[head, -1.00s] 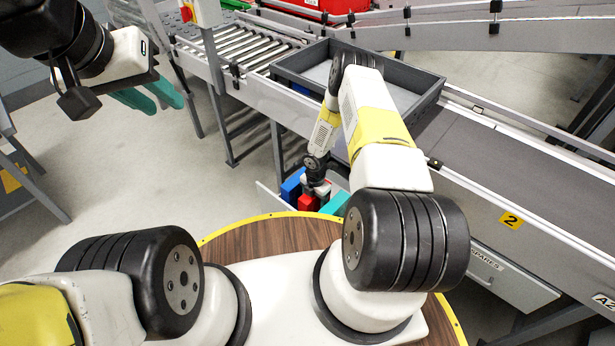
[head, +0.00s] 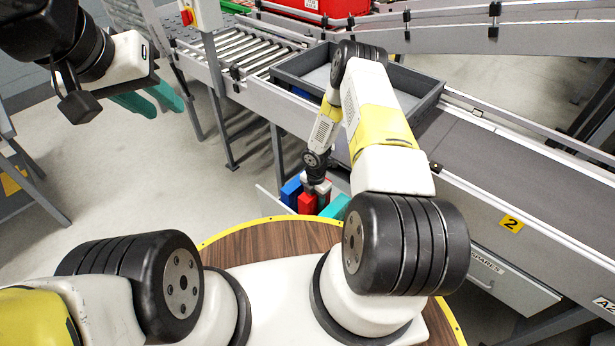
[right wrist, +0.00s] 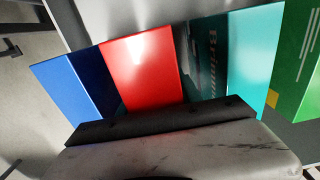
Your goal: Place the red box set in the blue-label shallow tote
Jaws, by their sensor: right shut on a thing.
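The red box set (head: 307,203) stands upright in an open drawer under the conveyor, between a blue box (head: 291,191) and teal boxes (head: 336,206). My right gripper (head: 317,186) reaches down to it and appears shut on its top; the fingers are partly hidden. In the right wrist view the red box (right wrist: 143,70) rises behind the dark gripper edge (right wrist: 160,125). A grey shallow tote (head: 425,100) sits on the conveyor above, partly covered by my right arm. A small blue patch, perhaps its label, shows at its near side. My left gripper (head: 78,104) hangs at upper left; its jaws are unclear.
The drawer is close below the conveyor's side rail (head: 520,160). A closed drawer marked SPARES (head: 500,272) is at the right. A red container (head: 318,6) stands at the back. The floor at left is mostly clear.

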